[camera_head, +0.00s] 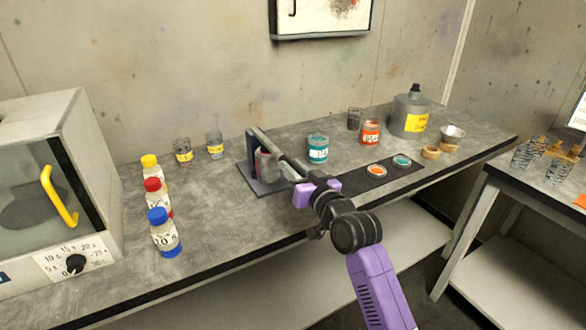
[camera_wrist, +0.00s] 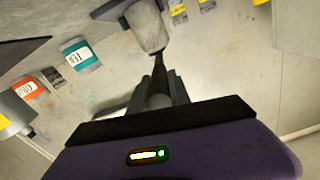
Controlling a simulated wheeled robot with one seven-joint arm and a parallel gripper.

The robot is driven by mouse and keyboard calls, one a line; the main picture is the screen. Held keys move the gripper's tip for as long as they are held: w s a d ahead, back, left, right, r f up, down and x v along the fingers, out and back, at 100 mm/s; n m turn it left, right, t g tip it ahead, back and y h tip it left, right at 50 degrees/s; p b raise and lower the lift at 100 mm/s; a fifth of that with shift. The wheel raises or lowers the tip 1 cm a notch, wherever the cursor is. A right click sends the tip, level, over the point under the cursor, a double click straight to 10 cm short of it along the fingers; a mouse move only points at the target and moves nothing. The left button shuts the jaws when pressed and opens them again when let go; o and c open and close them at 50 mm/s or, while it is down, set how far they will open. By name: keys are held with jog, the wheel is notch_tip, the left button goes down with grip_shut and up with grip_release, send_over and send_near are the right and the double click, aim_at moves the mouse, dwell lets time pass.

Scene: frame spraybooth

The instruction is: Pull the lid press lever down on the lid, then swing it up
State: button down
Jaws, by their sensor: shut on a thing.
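The lid press stands on the bench, with a dark base plate (camera_head: 262,190) and an upright at its back. A grey can (camera_head: 264,165) stands on the plate; it also shows at the top of the wrist view (camera_wrist: 148,28). The press lever (camera_head: 272,148) is a grey bar sloping from the upright down toward my gripper (camera_head: 298,180). My gripper is shut on the lever's front end. In the wrist view, my fingertips (camera_wrist: 160,88) meet at the dark end of the lever. The lever hides part of the can's top, so I cannot tell whether it touches the lid.
A teal-labelled jar (camera_head: 318,149) and an orange-labelled jar (camera_head: 370,133) stand right of the press. A dark mat (camera_head: 350,183) with two lids lies nearby. Capped bottles (camera_head: 163,233) and an oven-like box (camera_head: 95,130) stand left. Bare bench lies between bottles and press.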

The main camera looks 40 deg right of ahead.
dwell(0.8)
notch_tip(320, 180, up, 2)
jog(key=p, duration=0.4)
jog(key=shift+r+g, duration=0.25)
jog(key=shift+g, duration=0.15)
jog(key=r+p, duration=0.1)
jog(key=p, duration=0.2)
jog(key=shift+w+g, duration=0.1)
jog(key=shift+g, duration=0.3)
jog(key=c, duration=1.2)
grip_release()
jog(key=b+v, duration=0.1)
jog(key=v, duration=0.6)
jog(key=shift+s, duration=0.4)
